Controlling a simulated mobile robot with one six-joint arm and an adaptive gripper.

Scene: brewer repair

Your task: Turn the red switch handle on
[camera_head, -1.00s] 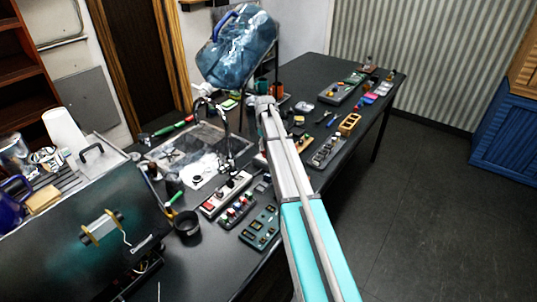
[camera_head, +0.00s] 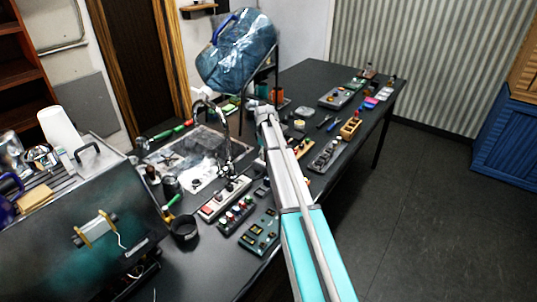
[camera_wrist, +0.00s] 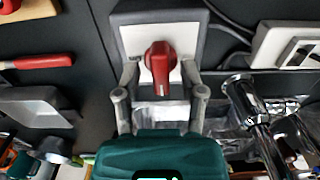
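In the wrist view, the red switch handle (camera_wrist: 160,66) sits on a white plate (camera_wrist: 187,43) on a dark grey box (camera_wrist: 140,17). The handle lies nearly straight up and down in the picture. My gripper (camera_wrist: 161,82) is open, with one finger to each side of the handle's lower part. Gaps show between the fingers and the handle, and I see no contact. How far the fingertips stand from the plate is hard to tell. In the head view my arm hides the gripper, and I cannot make out the red handle there.
A metal faucet (camera_wrist: 256,125) stands close to the right of my gripper in the wrist view, beside a white socket unit (camera_wrist: 290,45). A red-handled tool (camera_wrist: 38,62) lies left. The black table (camera_head: 310,75) holds several panels.

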